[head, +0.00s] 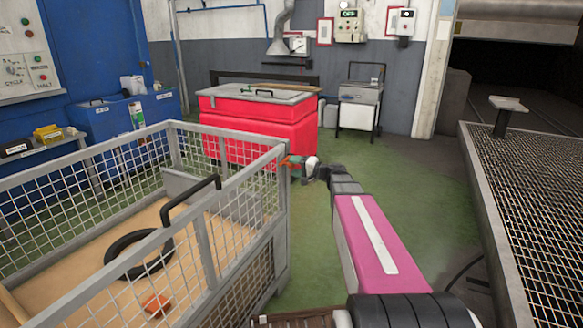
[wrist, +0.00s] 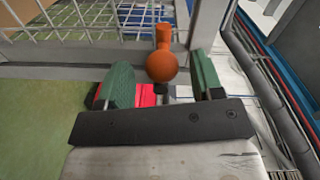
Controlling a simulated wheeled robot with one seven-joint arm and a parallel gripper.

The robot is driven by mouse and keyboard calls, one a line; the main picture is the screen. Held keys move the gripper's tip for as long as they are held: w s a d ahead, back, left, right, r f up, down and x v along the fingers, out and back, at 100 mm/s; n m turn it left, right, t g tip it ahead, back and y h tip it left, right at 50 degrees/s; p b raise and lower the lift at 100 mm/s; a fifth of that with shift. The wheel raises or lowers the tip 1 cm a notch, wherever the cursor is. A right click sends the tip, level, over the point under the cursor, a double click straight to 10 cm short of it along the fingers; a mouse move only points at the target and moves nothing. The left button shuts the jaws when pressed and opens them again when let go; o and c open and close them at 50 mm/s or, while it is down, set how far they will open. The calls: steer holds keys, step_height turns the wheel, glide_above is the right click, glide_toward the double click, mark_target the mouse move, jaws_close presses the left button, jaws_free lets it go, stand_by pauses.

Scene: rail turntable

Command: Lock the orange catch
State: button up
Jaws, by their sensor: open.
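The orange catch (wrist: 163,66) has a round knob and a short stem. In the wrist view it shows between the two green finger pads of my gripper (wrist: 164,82), with a gap on each side. My gripper is open, and the knob is not gripped. In the head view my gripper (head: 297,166) is at the far right corner of the mesh cage (head: 226,188). A small orange part of the catch (head: 285,161) shows there, mostly hidden by the gripper. I cannot tell whether the catch is locked.
A red bin (head: 262,130) stands behind my gripper. A grated platform (head: 535,190) is at the right. Green floor (head: 430,205) is clear between.

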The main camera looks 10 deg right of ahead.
steer(key=v, duration=0.9)
steer(key=s+a+f+n+g+h, duration=0.1)
steer(key=s+a+f+g+h, duration=0.1)
steer(key=s+a+f+g, duration=0.45)
steer(key=s+d+f+n+g+h, duration=0.2)
steer(key=s+f+n+g+h, duration=0.1)
steer(key=s+f+h, duration=0.9)
steer(key=shift+s+d+f+h, duration=0.25)
steer(key=shift+s+f, duration=0.55)
steer(key=shift+f, duration=1.4)
steer(key=shift+a, duration=0.1)
